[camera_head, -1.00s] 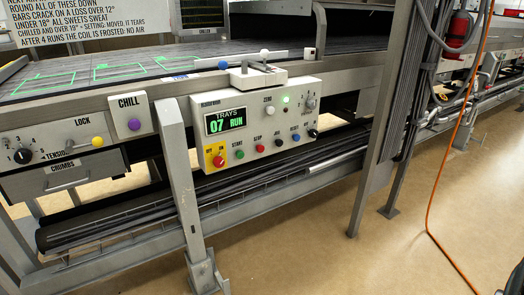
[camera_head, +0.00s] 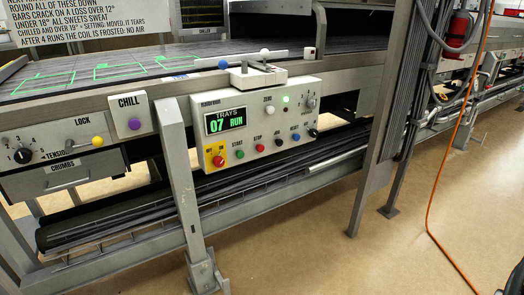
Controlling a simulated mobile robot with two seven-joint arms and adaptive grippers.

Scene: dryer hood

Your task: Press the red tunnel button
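A white control panel (camera_head: 250,99) is fixed to the front of the conveyor frame, with a green display (camera_head: 225,120) reading TRAYS 07 RUN. A red round button (camera_head: 218,160) sits on a yellow plate at its lower left, under OFF and ON lettering. A smaller red button (camera_head: 259,148) is in the lower row, under a label that looks like STOP. I cannot tell from the labels which red one is the tunnel button. Nothing covers either. Neither of my grippers can be made out in this view.
Green, black and blue buttons share the panel's lower row. A purple CHILL button (camera_head: 135,124) and a yellow-knobbed lever (camera_head: 97,141) are to the left. A grey leg (camera_head: 180,185) stands below the panel's left end. An orange cable (camera_head: 440,180) hangs right; the floor (camera_head: 300,245) in front looks clear.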

